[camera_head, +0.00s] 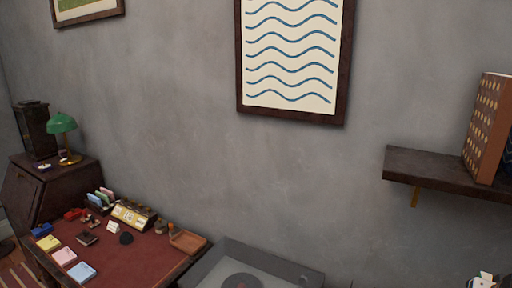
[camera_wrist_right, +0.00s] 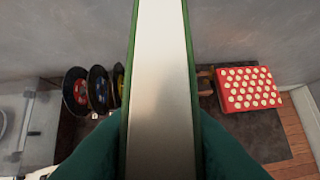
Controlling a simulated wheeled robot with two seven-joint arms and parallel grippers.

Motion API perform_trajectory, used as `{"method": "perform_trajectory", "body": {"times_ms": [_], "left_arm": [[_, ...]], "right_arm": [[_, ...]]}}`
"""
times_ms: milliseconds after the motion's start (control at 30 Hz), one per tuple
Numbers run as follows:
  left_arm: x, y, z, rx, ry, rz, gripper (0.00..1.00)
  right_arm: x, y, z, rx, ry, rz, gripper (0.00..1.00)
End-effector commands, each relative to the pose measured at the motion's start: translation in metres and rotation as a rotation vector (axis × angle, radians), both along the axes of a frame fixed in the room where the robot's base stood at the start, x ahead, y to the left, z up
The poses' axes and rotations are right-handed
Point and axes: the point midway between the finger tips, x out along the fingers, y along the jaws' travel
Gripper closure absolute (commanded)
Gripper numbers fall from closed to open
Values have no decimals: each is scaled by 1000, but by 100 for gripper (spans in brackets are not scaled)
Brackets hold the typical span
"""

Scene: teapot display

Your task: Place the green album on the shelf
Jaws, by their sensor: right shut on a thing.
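The green album (camera_wrist_right: 160,80) fills the middle of the right wrist view, seen edge-on with green covers and a pale silvery edge between them. My right gripper (camera_wrist_right: 160,125) is shut on it, with a dark teal finger on each side. The album stands out from the fingers toward the top of that view. The dark wooden shelf (camera_head: 420,170) is on the wall at the right of the head view. Its left part is bare. The album does not show in the head view. My left gripper is in neither view.
A brown patterned book (camera_head: 487,130) stands upright on the shelf's right part. In the wrist view, several records (camera_wrist_right: 97,88) stand at left and a red dotted box (camera_wrist_right: 247,88) lies at right. A desk (camera_head: 130,255) with small items is at lower left.

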Motion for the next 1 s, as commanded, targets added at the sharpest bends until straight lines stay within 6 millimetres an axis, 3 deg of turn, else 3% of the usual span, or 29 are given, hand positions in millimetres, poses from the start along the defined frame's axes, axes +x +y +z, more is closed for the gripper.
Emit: {"method": "perform_trajectory", "body": {"times_ms": [267,467,700,1000], "left_arm": [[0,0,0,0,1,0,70],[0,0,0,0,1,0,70],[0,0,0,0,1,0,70],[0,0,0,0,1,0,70]], "right_arm": [[3,45,-35,10,-13,55,100],[17,112,-49,6,-15,200,100],[32,193,-42,0,-14,414,100],[38,252,-27,-1,-13,591,100]]}}
